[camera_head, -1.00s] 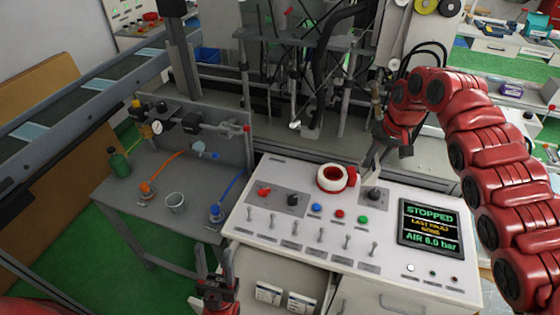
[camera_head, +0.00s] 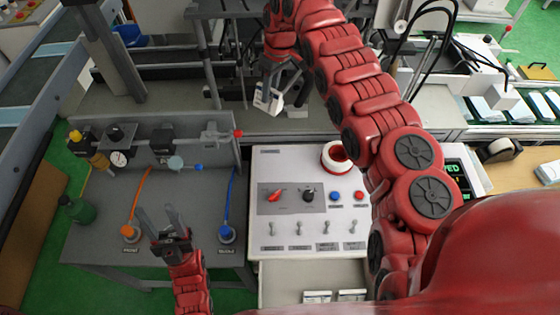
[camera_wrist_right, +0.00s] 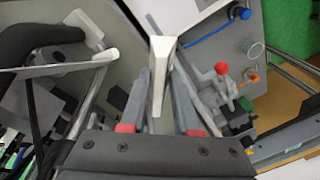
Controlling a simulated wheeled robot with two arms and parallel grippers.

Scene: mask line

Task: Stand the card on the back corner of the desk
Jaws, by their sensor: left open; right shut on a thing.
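My right gripper (camera_head: 275,80) is shut on a white card (camera_head: 267,98) with dark markings. It holds the card in the air behind the back left corner of the white desk (camera_head: 275,238), apart from the desktop. In the right wrist view the card (camera_wrist_right: 161,62) shows nearly edge-on between the two grey fingers. My left gripper (camera_head: 164,222) is open and empty, over the grey bench left of the desk.
A red and white tape roll (camera_head: 337,158) lies on the desk, right of its back left part. Knobs, buttons and toggle switches stand on the desktop. Two cards (camera_head: 317,297) show at the open drawer below. My right arm hides the desk's right part and much of its screen.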

